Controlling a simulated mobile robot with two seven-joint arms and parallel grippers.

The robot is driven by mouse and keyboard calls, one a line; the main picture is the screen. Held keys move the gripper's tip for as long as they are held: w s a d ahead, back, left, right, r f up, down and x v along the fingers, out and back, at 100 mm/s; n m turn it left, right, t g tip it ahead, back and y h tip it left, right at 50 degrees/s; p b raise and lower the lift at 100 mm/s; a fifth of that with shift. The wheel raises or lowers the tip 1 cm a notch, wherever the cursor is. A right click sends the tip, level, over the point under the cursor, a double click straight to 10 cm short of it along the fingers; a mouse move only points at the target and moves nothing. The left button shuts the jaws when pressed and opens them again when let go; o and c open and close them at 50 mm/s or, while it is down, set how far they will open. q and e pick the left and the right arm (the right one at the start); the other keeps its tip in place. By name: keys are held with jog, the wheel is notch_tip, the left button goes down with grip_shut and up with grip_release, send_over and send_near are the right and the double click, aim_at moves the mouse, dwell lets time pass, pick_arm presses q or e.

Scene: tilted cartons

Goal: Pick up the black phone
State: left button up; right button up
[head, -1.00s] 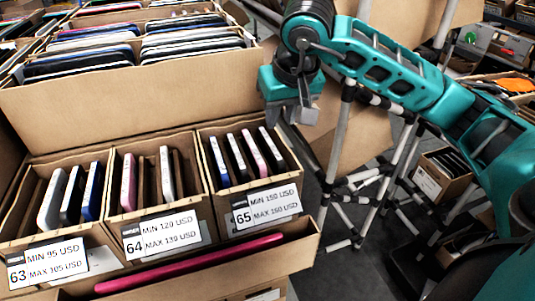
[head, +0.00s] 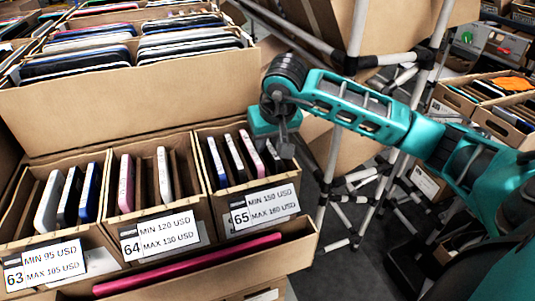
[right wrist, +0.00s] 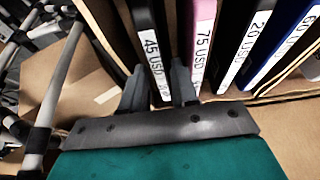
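A black phone with a "45 USD" label (right wrist: 148,40) stands on edge in carton 65; in the head view it is the rightmost phone (head: 272,158), partly hidden by my gripper. My right gripper (head: 285,150) is at that carton's right side. In the right wrist view its two fingertips (right wrist: 158,78) are apart, one on each side of the black phone; I cannot tell if they touch it. A pink phone "75 USD" (right wrist: 203,40) is just beside the right finger. Another black phone "20 USD" (right wrist: 245,45) stands past it. My left gripper is not in view.
Carton 65 (head: 262,208) also holds a blue phone (head: 217,162). Cartons 64 (head: 158,235) and 63 (head: 45,262) with more phones stand to its left. A tall cardboard wall (head: 130,105) rises behind. A white-pole rack (head: 330,170) stands to the right.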

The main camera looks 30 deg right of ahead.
jog(key=shift+c, duration=0.4)
grip_shut()
jog(key=shift+r, duration=0.2)
